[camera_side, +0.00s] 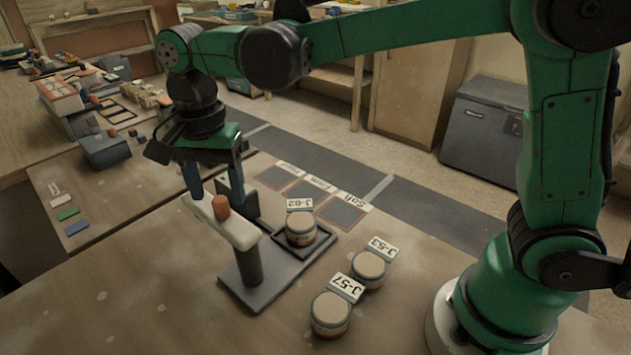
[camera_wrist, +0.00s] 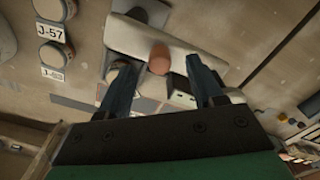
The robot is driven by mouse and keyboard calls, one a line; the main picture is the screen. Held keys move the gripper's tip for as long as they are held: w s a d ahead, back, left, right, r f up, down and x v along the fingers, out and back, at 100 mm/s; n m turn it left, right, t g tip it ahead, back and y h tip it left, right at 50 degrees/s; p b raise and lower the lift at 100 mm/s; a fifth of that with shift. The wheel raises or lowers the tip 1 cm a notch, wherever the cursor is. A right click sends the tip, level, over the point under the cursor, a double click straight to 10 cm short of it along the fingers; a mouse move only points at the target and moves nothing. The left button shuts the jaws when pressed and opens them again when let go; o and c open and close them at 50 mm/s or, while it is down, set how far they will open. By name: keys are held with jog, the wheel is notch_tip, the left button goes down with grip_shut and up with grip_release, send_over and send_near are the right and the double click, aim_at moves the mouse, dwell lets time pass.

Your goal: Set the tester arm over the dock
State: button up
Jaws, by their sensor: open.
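The tester arm (camera_side: 240,229) is a pale bar on a dark post (camera_side: 249,266), with an orange-brown knob (camera_side: 221,207) standing on it. In the side view it lies to the left of the dock, a dark tray (camera_side: 313,250) holding jar J-62 (camera_side: 301,229), not over the jar. My gripper (camera_side: 212,190) is open, pointing down by the knob. In the wrist view my gripper (camera_wrist: 163,78) has its fingers spread, with the knob (camera_wrist: 159,58) showing in the gap between them and the pale tester arm (camera_wrist: 140,40) beyond. I see no finger contact with the knob.
Jars J-53 (camera_side: 368,269) and J-57 (camera_side: 330,315) stand on the bench to the right of and in front of the dock. Dark labelled squares (camera_side: 341,212) lie behind it. Colored blocks (camera_side: 68,213) lie at left. The bench front is bare.

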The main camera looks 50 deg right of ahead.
aim_at(218, 214)
jog(key=shift+f, duration=1.2)
grip_shut()
dwell(0.6)
